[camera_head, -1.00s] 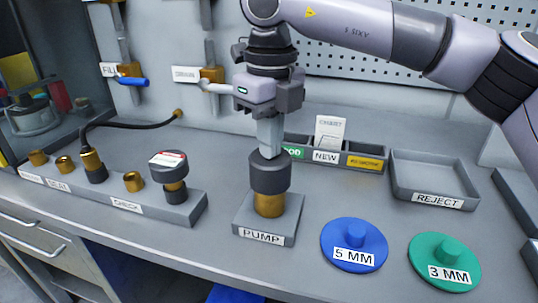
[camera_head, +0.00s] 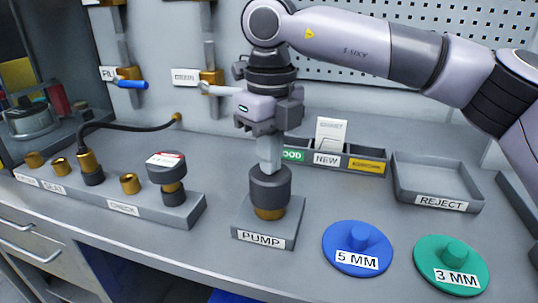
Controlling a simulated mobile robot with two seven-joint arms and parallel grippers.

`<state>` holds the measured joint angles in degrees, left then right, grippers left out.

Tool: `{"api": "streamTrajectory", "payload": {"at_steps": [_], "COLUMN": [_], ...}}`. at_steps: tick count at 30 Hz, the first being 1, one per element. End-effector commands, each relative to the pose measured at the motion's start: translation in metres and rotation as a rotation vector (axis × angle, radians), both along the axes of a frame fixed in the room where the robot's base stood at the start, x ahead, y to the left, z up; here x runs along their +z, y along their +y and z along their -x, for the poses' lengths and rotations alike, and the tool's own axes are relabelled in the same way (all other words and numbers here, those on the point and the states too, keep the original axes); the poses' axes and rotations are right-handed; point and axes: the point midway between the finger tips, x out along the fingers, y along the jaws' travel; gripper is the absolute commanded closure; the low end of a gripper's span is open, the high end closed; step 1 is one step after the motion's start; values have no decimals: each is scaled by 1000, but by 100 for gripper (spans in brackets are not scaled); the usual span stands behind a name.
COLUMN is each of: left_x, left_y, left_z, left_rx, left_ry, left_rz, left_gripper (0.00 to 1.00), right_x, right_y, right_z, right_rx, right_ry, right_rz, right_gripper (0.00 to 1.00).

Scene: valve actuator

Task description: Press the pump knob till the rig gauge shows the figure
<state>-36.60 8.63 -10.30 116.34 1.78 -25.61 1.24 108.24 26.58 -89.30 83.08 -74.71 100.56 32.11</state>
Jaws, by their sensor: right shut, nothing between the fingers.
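The pump knob (camera_head: 270,188) is a dark grey cap on a brass stem, on a grey block labelled PUMP (camera_head: 266,232) near the middle of the bench. My right gripper (camera_head: 269,166) points straight down with shut, empty fingers, its tips at the top of the knob. The knob sits low, with a short band of brass showing under it. The rig gauge (camera_head: 166,166) is probably the dark round dial with a white and red face on the CHECK block; its figure is too small to read. My left gripper is not in view.
A blue 5 MM disc (camera_head: 357,248) and a green 3 MM disc (camera_head: 451,264) lie right of the pump. A REJECT tray (camera_head: 438,200) and a labelled bin row (camera_head: 335,160) stand behind. A black hose (camera_head: 125,125) runs to the wall at left.

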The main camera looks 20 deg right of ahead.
Motion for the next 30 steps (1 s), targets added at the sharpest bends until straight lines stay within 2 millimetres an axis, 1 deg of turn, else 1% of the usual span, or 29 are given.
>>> {"api": "streamTrajectory", "payload": {"at_steps": [1,18,23,30], "left_x": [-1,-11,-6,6], "left_y": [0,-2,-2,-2], "left_z": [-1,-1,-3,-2], "left_rx": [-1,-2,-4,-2], "left_ry": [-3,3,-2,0], "left_rz": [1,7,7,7], "left_gripper": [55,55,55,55], "right_x": [-5,-22,-18,-2], "right_y": [0,0,0,0], "right_z": [0,1,1,1], "right_rx": [1,1,1,2], "right_ry": [3,4,4,4], "right_rz": [0,2,2,2], "right_gripper": [100,100,100,100]}}
